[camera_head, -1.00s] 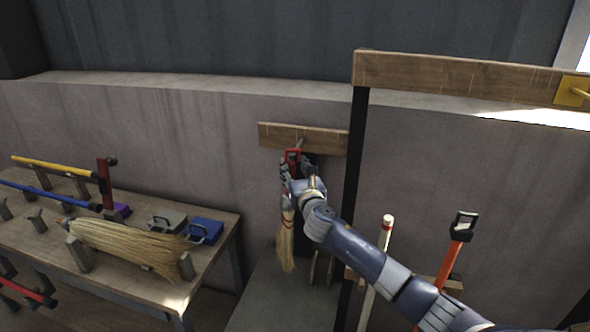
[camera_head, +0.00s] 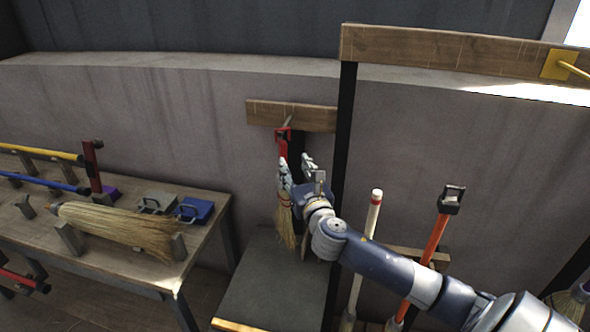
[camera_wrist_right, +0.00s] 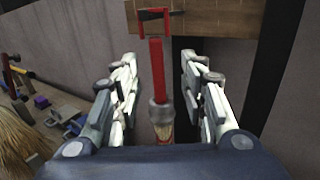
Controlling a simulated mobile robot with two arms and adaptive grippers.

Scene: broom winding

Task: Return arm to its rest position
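My right gripper (camera_head: 296,170) is at the small hand broom that hangs on the wall. In the right wrist view, the fingers of my right gripper (camera_wrist_right: 160,95) stand apart on both sides of the broom's red handle (camera_wrist_right: 156,70), with a gap on each side. The hand broom (camera_head: 286,222) has straw bristles pointing down, and its red top is at a peg on the wooden wall board (camera_head: 262,112). My arm covers part of the area right of the bristles. My left gripper does not show.
A workbench (camera_head: 120,262) at left holds a large straw broom head (camera_head: 115,225), a blue box (camera_head: 195,210), a grey box (camera_head: 155,203) and long-handled tools. A black post (camera_head: 344,120) stands right of the broom. Long-handled tools (camera_head: 430,245) stand behind my right arm.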

